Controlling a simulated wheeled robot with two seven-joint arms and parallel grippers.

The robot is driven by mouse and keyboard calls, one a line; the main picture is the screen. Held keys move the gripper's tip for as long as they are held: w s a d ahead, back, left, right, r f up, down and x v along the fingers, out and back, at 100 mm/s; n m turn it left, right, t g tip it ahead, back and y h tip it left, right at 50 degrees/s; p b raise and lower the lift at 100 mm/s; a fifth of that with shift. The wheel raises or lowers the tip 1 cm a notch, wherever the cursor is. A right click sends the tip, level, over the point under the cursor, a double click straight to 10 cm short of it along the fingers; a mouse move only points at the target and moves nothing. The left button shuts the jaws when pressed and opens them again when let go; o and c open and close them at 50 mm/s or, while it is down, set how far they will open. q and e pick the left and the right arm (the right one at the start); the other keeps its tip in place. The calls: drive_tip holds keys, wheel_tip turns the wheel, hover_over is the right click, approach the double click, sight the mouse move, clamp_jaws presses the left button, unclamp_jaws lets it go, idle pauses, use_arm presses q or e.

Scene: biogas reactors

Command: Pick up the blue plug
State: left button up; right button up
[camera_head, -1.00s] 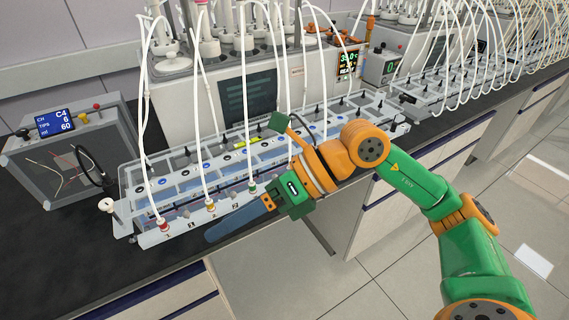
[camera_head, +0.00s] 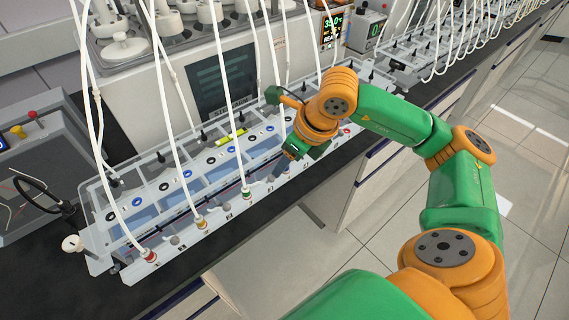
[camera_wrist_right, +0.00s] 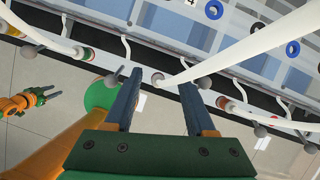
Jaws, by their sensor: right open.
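My right gripper (camera_head: 272,176) is over the front rail of the clear rack in the head view. In the right wrist view its two blue-grey fingers (camera_wrist_right: 161,82) are open. A white tube's pale end piece (camera_wrist_right: 157,77) is between the fingertips, and I see no grip on it. I cannot make out a plug that is clearly blue; my gripper hides part of the rail in the head view. Plugs with a red (camera_head: 150,256), a yellow (camera_head: 201,223) and a green band (camera_head: 246,193) sit along the rail.
White tubes hang down across the rack (camera_head: 100,243) and near my arm. Grey round knobs (camera_wrist_right: 201,83) stand close to the fingers. Blue and black rings mark the rack's top. A control box (camera_head: 35,175) stands at left. Open floor (camera_head: 300,265) lies in front of the bench.

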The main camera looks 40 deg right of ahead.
drive_tip(key=shift+s+r, duration=0.15)
drive_tip(key=shift+s, duration=0.1)
clamp_jaws()
drive_tip(key=shift+w, duration=0.1)
drive_tip(key=shift+r, duration=0.4)
drive_tip(key=r, duration=0.3)
drive_tip(key=shift+s+a+r, duration=0.1)
drive_tip(key=shift+s+a, duration=0.1)
drive_tip(key=shift+a, duration=0.05)
drive_tip(key=s+a+r+p, duration=0.1)
drive_tip(key=s+a+r, duration=0.6)
drive_tip(key=s+r, duration=0.2)
drive_tip(key=shift+s+a+p, duration=0.25)
drive_tip(key=shift+s+p, duration=0.05)
drive_tip(key=shift+s, duration=0.8)
